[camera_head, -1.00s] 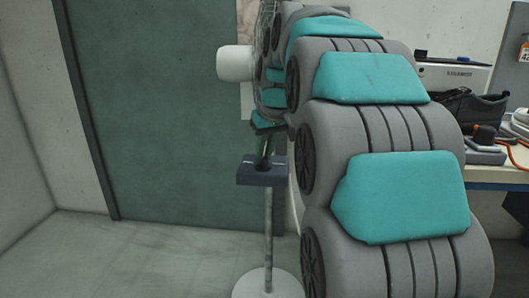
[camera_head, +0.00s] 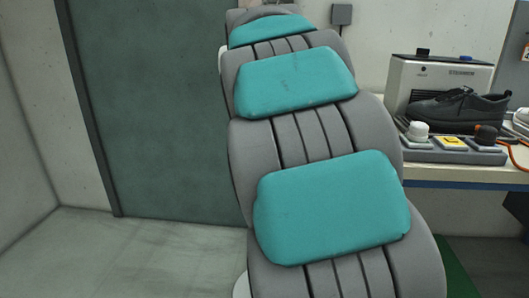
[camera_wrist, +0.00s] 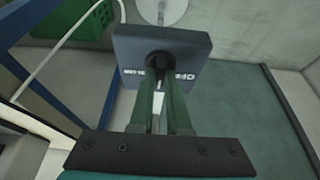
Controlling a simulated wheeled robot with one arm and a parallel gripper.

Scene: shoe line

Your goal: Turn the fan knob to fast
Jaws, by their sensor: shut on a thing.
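The fan's dark control box (camera_wrist: 190,47) is at the top middle of the wrist view. Its black round knob (camera_wrist: 158,57) sits on the face towards me. Which setting the knob points to is not clear. The round white fan base (camera_wrist: 162,10) shows beyond the box. In the head view my arm hides the fan, box and gripper; only a sliver of the base (camera_head: 240,286) shows.
A bench (camera_head: 470,174) stands at the right, with a black shoe (camera_head: 458,110), a light box-shaped machine (camera_head: 440,76) and a button panel (camera_head: 452,152). A grey-green door (camera_head: 150,110) is behind. The floor at left is clear. A green crate (camera_wrist: 85,22) shows in the wrist view.

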